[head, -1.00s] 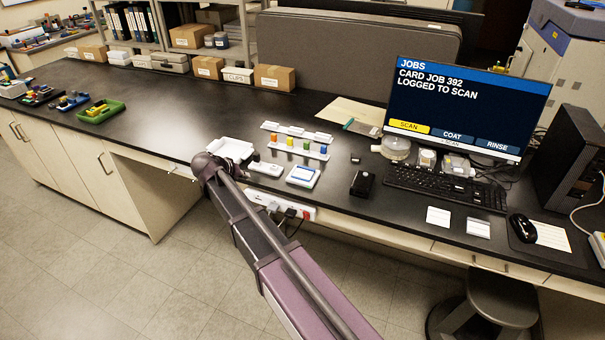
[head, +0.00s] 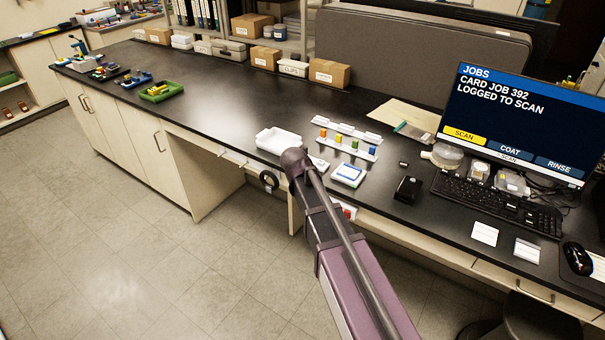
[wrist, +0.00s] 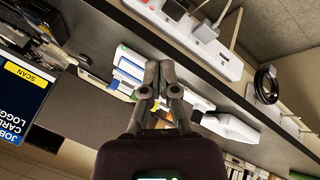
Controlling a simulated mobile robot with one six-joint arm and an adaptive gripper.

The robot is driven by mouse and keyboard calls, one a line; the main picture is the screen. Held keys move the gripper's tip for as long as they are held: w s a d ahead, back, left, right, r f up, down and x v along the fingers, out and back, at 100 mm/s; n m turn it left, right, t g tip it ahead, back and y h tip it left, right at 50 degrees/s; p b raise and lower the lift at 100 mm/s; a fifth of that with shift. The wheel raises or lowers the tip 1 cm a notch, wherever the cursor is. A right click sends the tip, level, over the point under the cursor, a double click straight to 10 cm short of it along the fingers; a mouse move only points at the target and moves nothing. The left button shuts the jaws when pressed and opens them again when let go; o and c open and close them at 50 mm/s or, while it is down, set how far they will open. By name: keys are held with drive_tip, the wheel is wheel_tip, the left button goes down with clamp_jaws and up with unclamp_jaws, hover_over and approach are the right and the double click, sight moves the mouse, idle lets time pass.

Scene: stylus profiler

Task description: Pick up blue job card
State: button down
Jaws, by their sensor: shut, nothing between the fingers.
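A rack with orange, yellow, green and blue pieces (head: 372,150) stands on the black bench in the head view; the blue one is at its right end. In front of it lies a white, blue-edged flat item (head: 348,174). I cannot tell for sure which of these is the blue job card. A white and blue item also shows beyond the fingers in the wrist view (wrist: 129,68). My gripper (wrist: 157,66) is shut and empty in the wrist view, with the bench items behind it. It is not seen in the head view.
A small black device (head: 407,189), keyboard (head: 497,205) and monitor (head: 512,125) are to the right. A white power strip (wrist: 190,28) runs along the bench front. The bench's left-middle is clear.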

drive_tip(key=s+d+f+g+y, duration=0.1)
drive_tip(key=s+d+g+y, duration=0.1)
drive_tip(key=s+d, duration=0.3)
drive_tip(key=s+d+f+g+y, duration=0.1)
drive_tip(key=s+d+y, duration=0.2)
drive_tip(key=s, duration=1.1)
drive_tip(key=d, duration=0.2)
drive_tip(key=shift+d+f+g, duration=0.4)
drive_tip(key=shift+w, duration=0.1)
